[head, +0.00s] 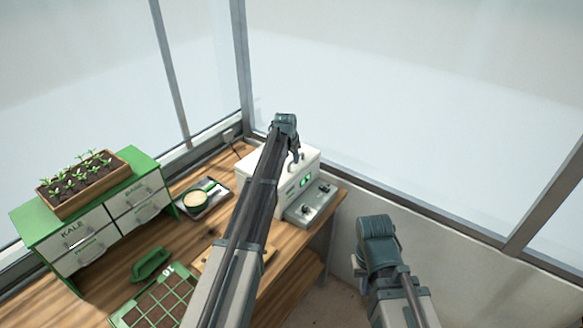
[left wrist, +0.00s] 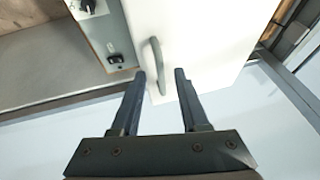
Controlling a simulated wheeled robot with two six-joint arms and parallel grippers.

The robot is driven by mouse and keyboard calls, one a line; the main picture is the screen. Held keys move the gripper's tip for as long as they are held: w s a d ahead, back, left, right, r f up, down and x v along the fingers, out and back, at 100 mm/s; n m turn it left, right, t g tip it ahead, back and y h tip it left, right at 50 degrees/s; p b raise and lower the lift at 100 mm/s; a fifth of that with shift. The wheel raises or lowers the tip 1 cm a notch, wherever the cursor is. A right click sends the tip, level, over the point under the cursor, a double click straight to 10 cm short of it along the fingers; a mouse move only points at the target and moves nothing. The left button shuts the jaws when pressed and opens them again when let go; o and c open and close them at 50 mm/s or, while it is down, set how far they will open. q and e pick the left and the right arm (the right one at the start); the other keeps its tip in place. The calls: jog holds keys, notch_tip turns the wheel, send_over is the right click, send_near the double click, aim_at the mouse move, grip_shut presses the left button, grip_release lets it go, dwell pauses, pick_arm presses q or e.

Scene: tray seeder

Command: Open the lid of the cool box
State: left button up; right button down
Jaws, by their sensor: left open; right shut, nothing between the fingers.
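The cool box (head: 268,168) is a white box with a green lit display, standing at the back right of the bench. Its lid looks shut. In the left wrist view the white lid (left wrist: 205,35) fills the middle, with a curved grey handle (left wrist: 157,66) on it. My left gripper (head: 296,157) is over the box, partly hidden by its arm. In the left wrist view its open fingers (left wrist: 160,74) stand on either side of the handle's near end, with gaps showing. My right gripper (head: 362,278) is shut and empty, right of the bench, its fingers hard to make out.
A grey control unit (head: 312,204) with knobs adjoins the box's front. A tray (head: 219,187) with a bowl lies left of it. A green-topped drawer cabinet (head: 32,232) bears a seedling planter (head: 92,203). A green seed tray (head: 122,316) lies in front. Glass walls stand behind.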

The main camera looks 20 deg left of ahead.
pick_arm(q)
jog(key=shift+b+x, duration=0.5)
jog(key=shift+x, duration=0.6)
grip_shut()
dwell(0.6)
